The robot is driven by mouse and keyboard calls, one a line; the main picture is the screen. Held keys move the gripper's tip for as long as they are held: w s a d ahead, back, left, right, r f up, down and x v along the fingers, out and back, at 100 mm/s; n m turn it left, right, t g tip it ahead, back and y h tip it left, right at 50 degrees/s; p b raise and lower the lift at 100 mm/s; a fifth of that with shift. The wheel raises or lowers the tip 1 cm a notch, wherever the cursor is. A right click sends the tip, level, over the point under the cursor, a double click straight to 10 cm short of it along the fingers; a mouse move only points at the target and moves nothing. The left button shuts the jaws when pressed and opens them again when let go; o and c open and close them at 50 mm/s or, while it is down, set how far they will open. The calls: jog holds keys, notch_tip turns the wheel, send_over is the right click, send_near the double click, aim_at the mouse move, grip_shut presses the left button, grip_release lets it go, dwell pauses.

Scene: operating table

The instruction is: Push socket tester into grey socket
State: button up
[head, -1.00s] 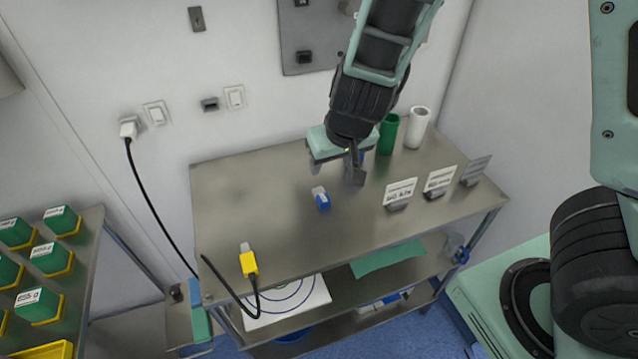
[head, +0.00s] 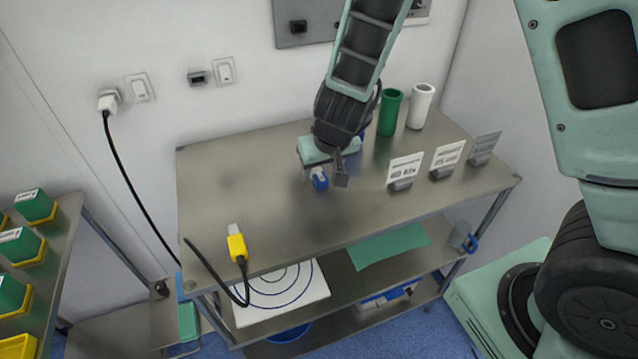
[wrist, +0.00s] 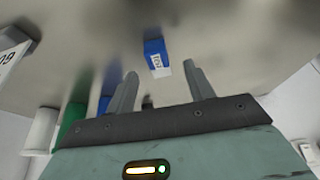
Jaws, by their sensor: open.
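A small blue block with a pale end, likely the socket tester (head: 319,180), lies on the metal table. In the wrist view the blue tester (wrist: 154,52), with a white label, lies just beyond the fingertips, roughly in line with the gap between them. My gripper (head: 325,177) is open and close to it, with nothing between the fingers (wrist: 160,74). In the head view the gripper partly covers the tester.
A yellow plug (head: 236,246) with a black cable lies at the table's front left. Green (head: 390,112) and white (head: 420,106) cylinders stand at the back right, near several label stands (head: 403,172). A wall panel (head: 290,12) has another dark socket (head: 298,27). The table's left middle is clear.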

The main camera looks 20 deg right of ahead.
aim_at(320, 175)
jog(key=b+x, duration=0.1)
jog(key=x, duration=0.2)
jog(key=shift+d+f, duration=0.15)
jog(key=shift+c, duration=0.3)
jog(key=c, duration=1)
notch_tip(320, 175, up, 10)
jog(key=p, duration=0.7)
